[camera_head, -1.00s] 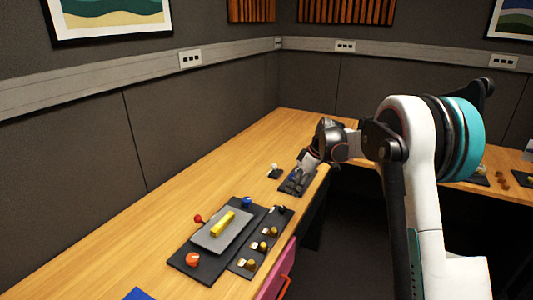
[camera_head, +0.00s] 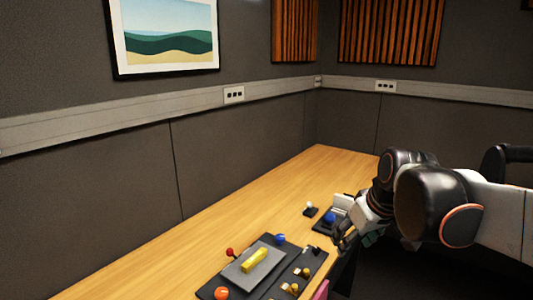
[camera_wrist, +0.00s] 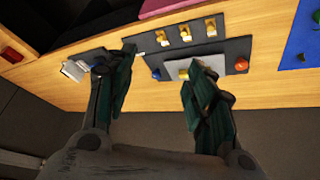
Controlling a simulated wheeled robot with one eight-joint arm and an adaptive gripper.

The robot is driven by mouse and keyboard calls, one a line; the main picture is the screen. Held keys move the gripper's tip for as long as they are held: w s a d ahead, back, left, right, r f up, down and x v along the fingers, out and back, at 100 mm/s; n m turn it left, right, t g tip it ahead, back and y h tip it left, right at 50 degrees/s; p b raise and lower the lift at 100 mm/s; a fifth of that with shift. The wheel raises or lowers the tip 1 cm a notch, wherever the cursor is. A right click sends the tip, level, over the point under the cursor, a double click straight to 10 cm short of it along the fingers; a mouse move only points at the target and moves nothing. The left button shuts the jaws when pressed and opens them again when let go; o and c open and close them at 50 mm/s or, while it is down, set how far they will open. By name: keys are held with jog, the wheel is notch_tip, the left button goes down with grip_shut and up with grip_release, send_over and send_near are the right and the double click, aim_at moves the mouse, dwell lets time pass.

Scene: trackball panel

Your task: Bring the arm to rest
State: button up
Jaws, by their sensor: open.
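My gripper (camera_head: 348,236) is at the desk's front edge in the head view, beside a small dark panel with a blue ball (camera_head: 329,217). In the wrist view my gripper (camera_wrist: 155,95) has its two dark fingers spread wide, with nothing between them. My arm reaches in from the right of the head view. The large dark control panel (camera_head: 233,289) lies on the desk to the left of my gripper. It carries a grey plate with a yellow bar (camera_head: 255,260), a red-orange knob (camera_head: 221,293), a red ball lever and a blue knob (camera_head: 280,239).
The wooden desk (camera_head: 185,255) runs along the dark wall (camera_head: 75,205) to the corner. A small white-topped switch (camera_head: 309,207) stands near the blue-ball panel. The desk is clear along the wall. In the wrist view a blue mat (camera_wrist: 303,55) lies at the right edge.

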jog(key=s+f+m+t, duration=0.1)
jog(key=s+f+m, duration=0.1)
jog(key=s, duration=0.6)
jog(key=s+f+m+t+h, duration=0.1)
jog(key=s+f+m, duration=0.1)
jog(key=s, duration=0.6)
jog(key=shift+s+f, duration=0.4)
jog(key=shift+f, duration=0.15)
